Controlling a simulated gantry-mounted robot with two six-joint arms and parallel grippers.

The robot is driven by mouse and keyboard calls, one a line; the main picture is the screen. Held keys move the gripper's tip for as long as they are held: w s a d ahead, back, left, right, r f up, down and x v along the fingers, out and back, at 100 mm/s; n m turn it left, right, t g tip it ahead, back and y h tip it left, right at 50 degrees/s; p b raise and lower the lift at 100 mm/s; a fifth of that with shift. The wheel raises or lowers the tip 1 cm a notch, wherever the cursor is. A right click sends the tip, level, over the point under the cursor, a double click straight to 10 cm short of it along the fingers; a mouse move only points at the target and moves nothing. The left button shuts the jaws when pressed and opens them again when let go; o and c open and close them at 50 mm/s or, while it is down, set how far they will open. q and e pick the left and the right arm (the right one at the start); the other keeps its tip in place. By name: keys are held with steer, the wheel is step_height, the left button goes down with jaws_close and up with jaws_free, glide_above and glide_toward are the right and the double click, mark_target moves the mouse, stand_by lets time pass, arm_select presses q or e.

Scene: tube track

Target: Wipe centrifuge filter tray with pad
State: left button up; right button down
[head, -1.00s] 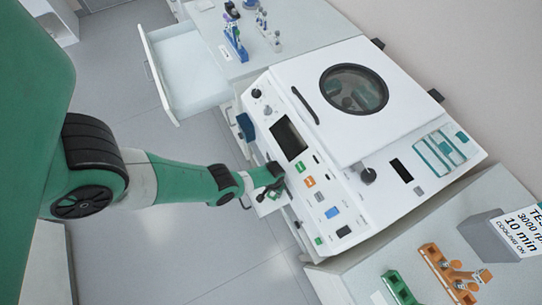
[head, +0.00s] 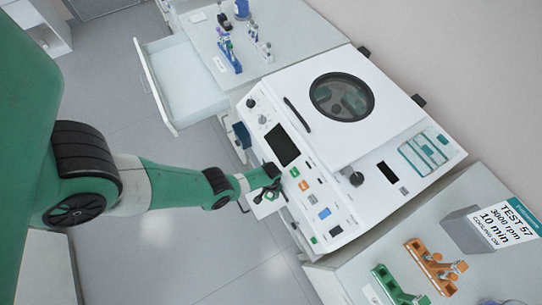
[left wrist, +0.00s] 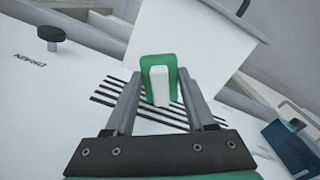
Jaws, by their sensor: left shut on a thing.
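My left gripper (head: 268,187) is at the front edge of the white centrifuge (head: 315,170), low beside its control panel. In the left wrist view the gripper (left wrist: 158,95) is shut on a small green and white pad (left wrist: 172,62). Below the pad is a white surface with a row of dark slots (left wrist: 112,90), which looks like the filter tray; the fingers hide part of it. I cannot tell whether the pad touches the slots. In the head view a pale tray-like piece (head: 266,208) sticks out under the gripper. My right gripper is out of view.
A black knob (left wrist: 50,34) stands beside the slotted surface. An open white drawer (head: 190,85) juts out at the left. Tube racks (head: 228,52) stand on the rear bench. A sign (head: 502,225), an orange holder (head: 432,266) and a green holder (head: 393,286) are at the right.

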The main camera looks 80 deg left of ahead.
arm_select(q)
step_height(320, 180, up, 3)
steer(key=p, duration=0.3)
steer(key=shift+r, duration=0.15)
stand_by(0.4)
